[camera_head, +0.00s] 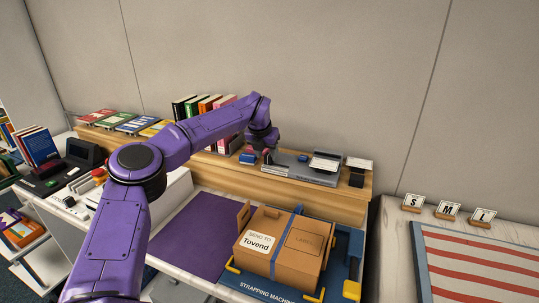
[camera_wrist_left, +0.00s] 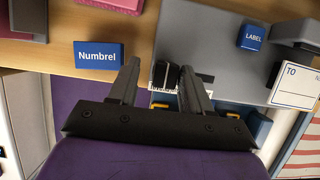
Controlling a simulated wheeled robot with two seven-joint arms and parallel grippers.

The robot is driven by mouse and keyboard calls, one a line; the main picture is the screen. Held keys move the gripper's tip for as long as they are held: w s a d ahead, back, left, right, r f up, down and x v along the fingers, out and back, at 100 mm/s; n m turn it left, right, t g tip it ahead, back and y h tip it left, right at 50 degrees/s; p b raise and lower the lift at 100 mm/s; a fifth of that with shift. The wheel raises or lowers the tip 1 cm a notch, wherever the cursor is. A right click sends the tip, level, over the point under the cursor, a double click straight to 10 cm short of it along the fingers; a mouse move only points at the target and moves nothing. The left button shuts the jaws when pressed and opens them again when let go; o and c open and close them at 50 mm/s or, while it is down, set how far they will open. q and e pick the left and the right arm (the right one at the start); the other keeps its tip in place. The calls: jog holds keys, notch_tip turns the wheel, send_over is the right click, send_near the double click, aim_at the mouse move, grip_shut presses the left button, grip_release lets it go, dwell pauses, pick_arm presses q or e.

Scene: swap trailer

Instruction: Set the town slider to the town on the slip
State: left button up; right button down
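The slip (camera_head: 257,243) on the cardboard box reads "SEND TO Tovend". The town slider shows in the left wrist view as a dark knob (camera_wrist_left: 165,75) with a pale line, over a white scale strip partly hidden by my gripper. A blue sign (camera_wrist_left: 98,55) beside it reads "Numbrel". My left gripper (camera_wrist_left: 158,68) is open, its two fingers apart on either side of the knob; whether they touch it I cannot tell. In the head view my left gripper (camera_head: 266,150) is over the grey machine (camera_head: 305,171) on the wooden shelf. My right gripper is out of view.
A blue "LABEL" button (camera_wrist_left: 254,38) and a white "TO" card (camera_wrist_left: 296,86) are on the machine's right side. The box (camera_head: 285,242) sits on the blue strapping machine (camera_head: 345,262). Books (camera_head: 205,104) stand behind my arm. The purple mat (camera_head: 190,240) is bare.

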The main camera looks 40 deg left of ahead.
pick_arm(q)
jog(key=shift+f, duration=0.15)
jog(key=a+b+v, duration=0.1)
jog(key=v, duration=0.9)
jog(key=shift+d+r+b, duration=0.25)
jog(key=shift+d+b, duration=0.1)
jog(key=shift+d, duration=0.05)
